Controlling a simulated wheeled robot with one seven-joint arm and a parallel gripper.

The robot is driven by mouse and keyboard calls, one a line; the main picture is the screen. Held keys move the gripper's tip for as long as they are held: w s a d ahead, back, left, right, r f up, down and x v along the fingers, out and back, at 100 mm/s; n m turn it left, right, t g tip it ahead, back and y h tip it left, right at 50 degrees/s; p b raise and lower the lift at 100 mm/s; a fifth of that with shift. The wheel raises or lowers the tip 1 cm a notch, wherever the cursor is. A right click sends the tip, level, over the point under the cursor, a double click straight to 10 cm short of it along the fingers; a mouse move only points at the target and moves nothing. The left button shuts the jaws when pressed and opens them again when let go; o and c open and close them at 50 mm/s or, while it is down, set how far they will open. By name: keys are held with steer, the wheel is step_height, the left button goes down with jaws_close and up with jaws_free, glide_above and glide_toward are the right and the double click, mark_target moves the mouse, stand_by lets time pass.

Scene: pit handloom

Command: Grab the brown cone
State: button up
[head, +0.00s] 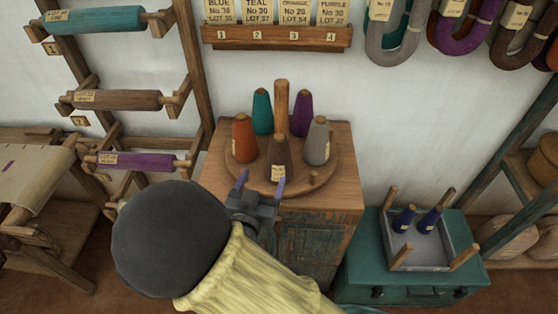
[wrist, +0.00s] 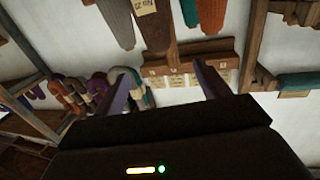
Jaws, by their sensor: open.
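The brown cone (head: 278,155) stands upright at the front of a round wooden turntable (head: 313,178), with a pale label low on its side. My gripper (head: 262,183) is open and empty at the near edge of the turntable, in front of the brown cone and slightly left. No contact shows.
Orange (head: 243,140), teal (head: 262,112), purple (head: 302,115) and grey (head: 317,142) cones stand around a central wooden post (head: 281,97). A grey tray (head: 420,250) with blue cones sits on a green chest at right. A rack with yarn rolls (head: 107,20) stands at left.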

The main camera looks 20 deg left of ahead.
mark_target(276, 148)
steer(key=w+p, duration=0.2)
steer(key=w, duration=0.7)
steer(key=shift+a+f+p, duration=0.1)
steer(key=shift+a+p, duration=0.05)
steer(key=shift+p, duration=0.2)
steer(key=shift+w+f, duration=0.15)
steer(key=shift+w, duration=0.3)
steer(key=w+p, duration=0.2)
steer(key=w, duration=0.1)
steer(key=w+p, duration=0.1)
steer(key=shift+w+r, duration=0.25)
steer(key=shift+w, duration=0.1)
steer(key=shift+w+f, duration=0.15)
steer(key=shift+w, duration=0.15)
steer(key=c, duration=1.5)
steer(key=shift+o, duration=0.2)
